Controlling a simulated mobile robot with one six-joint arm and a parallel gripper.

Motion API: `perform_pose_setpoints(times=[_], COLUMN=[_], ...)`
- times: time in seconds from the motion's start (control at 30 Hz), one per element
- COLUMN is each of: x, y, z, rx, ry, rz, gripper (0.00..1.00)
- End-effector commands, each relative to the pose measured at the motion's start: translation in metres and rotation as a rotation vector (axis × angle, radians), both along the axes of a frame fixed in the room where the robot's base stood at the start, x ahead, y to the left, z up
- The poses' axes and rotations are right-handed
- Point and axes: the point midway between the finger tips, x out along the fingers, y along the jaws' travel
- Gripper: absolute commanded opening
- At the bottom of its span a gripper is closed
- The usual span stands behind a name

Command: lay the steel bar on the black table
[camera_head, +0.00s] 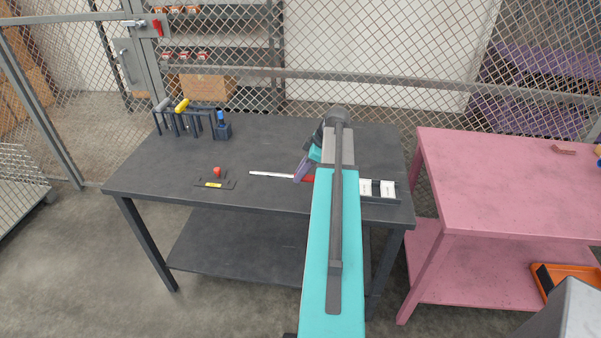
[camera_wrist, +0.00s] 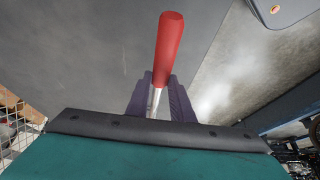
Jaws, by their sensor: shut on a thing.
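The black table (camera_head: 265,140) stands in the middle of the head view. My gripper (camera_head: 302,170) is over its right half, its purple fingers shut on the steel bar (camera_head: 272,175). The bar's thin silver shaft points left and looks about level, above the table top; whether it touches is unclear. Its red end is partly hidden by my teal arm. In the wrist view my gripper (camera_wrist: 159,80) grips the shaft of the bar (camera_wrist: 154,100), with the thick red end (camera_wrist: 168,45) beyond the fingers.
A tool rack (camera_head: 190,120) stands at the table's back left. A black plate with a yellow label (camera_head: 214,185) and a red knob (camera_head: 217,172) lie at the front left. A tray with white boxes (camera_head: 378,198) sits front right. A pink table (camera_head: 500,180) stands right. The table's middle back is clear.

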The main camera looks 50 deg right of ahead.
Motion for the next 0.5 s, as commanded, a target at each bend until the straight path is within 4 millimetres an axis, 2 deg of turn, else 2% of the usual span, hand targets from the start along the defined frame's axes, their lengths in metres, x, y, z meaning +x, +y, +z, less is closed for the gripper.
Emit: perform_pose_setpoints(times=[0.5], x=[0.0], y=[0.0], z=[-0.024], rx=[0.0], ry=[-0.001], rz=[-0.001], gripper=[0.0])
